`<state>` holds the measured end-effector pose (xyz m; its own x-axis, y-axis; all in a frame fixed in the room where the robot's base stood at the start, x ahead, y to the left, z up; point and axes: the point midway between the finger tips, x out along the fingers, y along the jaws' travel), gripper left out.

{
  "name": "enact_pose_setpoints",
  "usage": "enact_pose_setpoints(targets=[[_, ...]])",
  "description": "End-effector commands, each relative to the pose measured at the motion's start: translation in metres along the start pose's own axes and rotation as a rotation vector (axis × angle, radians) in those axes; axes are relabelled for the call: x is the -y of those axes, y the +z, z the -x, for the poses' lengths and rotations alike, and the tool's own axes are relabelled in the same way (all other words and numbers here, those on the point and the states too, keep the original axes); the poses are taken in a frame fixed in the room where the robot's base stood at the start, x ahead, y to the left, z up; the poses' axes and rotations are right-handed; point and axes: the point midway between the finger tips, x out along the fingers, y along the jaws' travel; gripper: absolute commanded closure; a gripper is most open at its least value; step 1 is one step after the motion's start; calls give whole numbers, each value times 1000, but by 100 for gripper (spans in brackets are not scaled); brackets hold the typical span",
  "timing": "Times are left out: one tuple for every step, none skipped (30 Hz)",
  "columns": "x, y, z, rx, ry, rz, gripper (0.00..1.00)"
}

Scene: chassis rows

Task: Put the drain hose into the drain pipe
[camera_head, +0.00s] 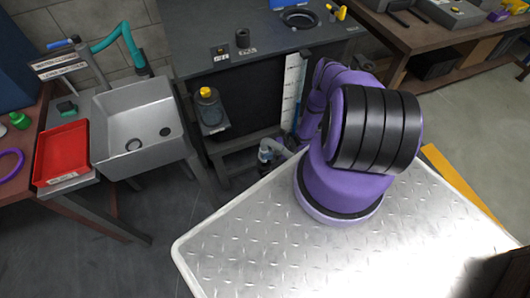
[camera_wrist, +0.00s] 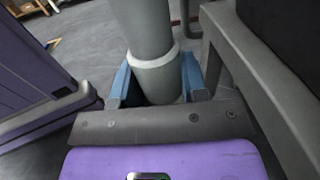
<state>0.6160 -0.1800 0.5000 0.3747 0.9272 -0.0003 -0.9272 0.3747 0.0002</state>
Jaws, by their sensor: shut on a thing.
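In the wrist view, my gripper (camera_wrist: 155,88) has its blue fingers on both sides of a thick grey tube (camera_wrist: 145,25), which looks like the drain hose. The tube stands roughly upright and has a pale ring (camera_wrist: 155,60) around it near the fingers. The tube's lower end is hidden behind my gripper's front edge. In the head view, my purple arm hides most of the gripper area. A small grey bent pipe piece (camera_head: 277,146) shows low beside the dark bench. I cannot tell whether it is the drain pipe.
A dark bench (camera_head: 190,40) with a low shelf stands behind my arm, and its grey frame (camera_wrist: 255,75) is close right of the gripper. A grey sink (camera_head: 150,105), teal tap (camera_head: 128,35) and red tray (camera_head: 65,150) are at the left. Floor between is clear.

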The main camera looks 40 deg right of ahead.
Motion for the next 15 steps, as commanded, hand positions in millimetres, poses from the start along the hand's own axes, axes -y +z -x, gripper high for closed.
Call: enact_pose_setpoints(targets=[[0, 0, 0, 1, 0, 0, 90], [0, 0, 0, 1, 0, 0, 90], [0, 0, 0, 1, 0, 0, 90], [0, 0, 0, 0, 0, 0, 90], [0, 0, 0, 0, 0, 0, 90], [0, 0, 0, 1, 0, 0, 90], [0, 0, 0, 0, 0, 0, 90], [0, -1, 0, 1, 0, 0, 90], [0, -1, 0, 1, 0, 0, 90], [0, -1, 0, 1, 0, 0, 90], [0, -2, 0, 1, 0, 0, 90], [0, -2, 0, 1, 0, 0, 90], [0, -2, 0, 1, 0, 0, 90], [0, -3, 0, 1, 0, 0, 90], [0, -3, 0, 1, 0, 0, 90]])
